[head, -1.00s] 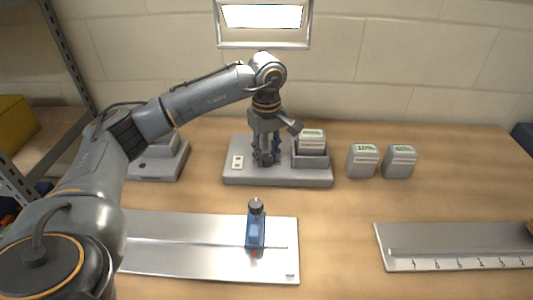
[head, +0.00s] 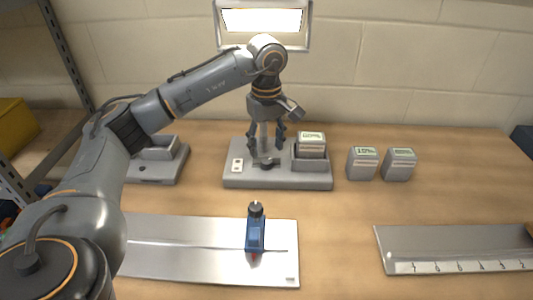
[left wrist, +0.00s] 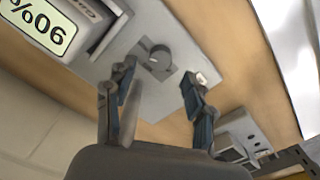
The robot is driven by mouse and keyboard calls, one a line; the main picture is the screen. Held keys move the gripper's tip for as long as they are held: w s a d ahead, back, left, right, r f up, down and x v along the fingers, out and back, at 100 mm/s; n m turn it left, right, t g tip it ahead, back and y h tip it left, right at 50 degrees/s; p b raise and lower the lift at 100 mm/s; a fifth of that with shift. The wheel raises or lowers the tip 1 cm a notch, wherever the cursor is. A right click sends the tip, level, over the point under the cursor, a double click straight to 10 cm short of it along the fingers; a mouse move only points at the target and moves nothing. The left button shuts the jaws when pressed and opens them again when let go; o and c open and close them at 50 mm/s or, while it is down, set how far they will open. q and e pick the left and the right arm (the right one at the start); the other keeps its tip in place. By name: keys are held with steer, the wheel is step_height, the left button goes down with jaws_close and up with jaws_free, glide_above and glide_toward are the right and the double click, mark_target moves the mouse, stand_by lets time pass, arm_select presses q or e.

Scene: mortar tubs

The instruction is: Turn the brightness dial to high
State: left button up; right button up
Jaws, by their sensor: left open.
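The round dark dial (head: 266,162) sits on the grey base unit (head: 230,178) at the middle back of the table. In the left wrist view the dial (left wrist: 160,60) has a grey knob with a short flat part beside it. My left gripper (head: 267,141) points down above the dial, open. Its fingers are apart on either side of the dial in the left wrist view (left wrist: 158,80), and nothing is between them. A grey display block (head: 311,145) stands in the base unit's holder; its screen reads 90% in the left wrist view. My right gripper is not in view.
Two loose display blocks (head: 362,163) (head: 398,164) stand right of the base unit. A blue device (head: 255,232) stands on a metal plate (head: 180,255) in front. A lit panel (head: 262,20) hangs on the wall. Another grey unit (head: 160,172) stands left.

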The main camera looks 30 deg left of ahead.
mark_target(267, 160)
arm_select(q)
steer(key=shift+r, duration=1.75)
